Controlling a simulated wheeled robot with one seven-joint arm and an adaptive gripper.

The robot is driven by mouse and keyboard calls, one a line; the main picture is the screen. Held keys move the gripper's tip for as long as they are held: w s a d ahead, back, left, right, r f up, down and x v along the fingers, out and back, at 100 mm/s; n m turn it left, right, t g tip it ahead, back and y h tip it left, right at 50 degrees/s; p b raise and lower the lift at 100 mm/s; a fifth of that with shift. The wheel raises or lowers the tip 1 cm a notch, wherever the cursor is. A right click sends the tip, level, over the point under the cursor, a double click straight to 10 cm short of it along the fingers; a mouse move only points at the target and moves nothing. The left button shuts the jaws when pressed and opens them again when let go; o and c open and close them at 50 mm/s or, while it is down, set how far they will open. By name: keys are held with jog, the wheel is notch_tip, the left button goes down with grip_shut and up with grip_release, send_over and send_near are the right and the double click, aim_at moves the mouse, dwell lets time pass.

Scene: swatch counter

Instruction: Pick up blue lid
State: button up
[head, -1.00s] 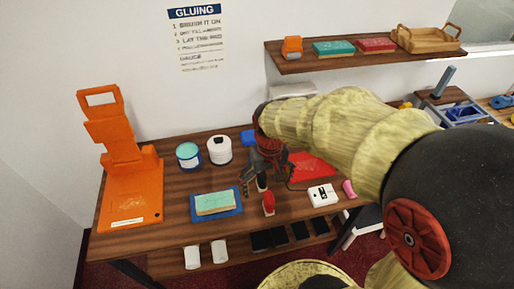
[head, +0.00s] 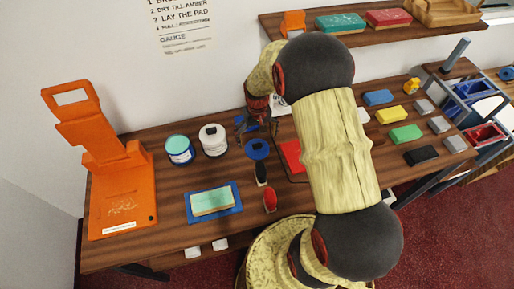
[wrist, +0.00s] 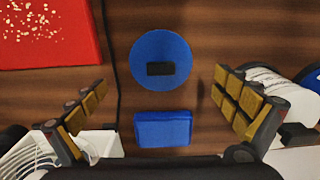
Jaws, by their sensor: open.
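The blue lid (head: 257,149) is a round blue disc with a small black grip on top, lying flat on the wooden counter. In the wrist view the lid (wrist: 160,48) shows in the upper middle, just past the space between the fingers. My gripper (head: 258,128) is open and empty above the counter, on the wall side of the lid. In the wrist view its fingers (wrist: 160,88) are spread wide with nothing between the pads. A blue block (wrist: 163,128) lies below the lid in the wrist view, nearer the gripper's base.
A white tub (head: 214,141) and a teal-topped can (head: 179,149) stand left of the lid. A black-handled tool (head: 261,173) and a red one (head: 270,199) lie in front. A red sheet (wrist: 45,35) lies to one side, with a dark cord between it and the lid.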

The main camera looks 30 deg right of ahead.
aim_at(257, 145)
notch_tip(257, 145, down, 4)
jog(key=shift+s+a+f+b, duration=0.1)
jog(key=shift+s+f+b, duration=0.1)
jog(key=shift+b, duration=0.2)
jog(key=shift+c, duration=1.1)
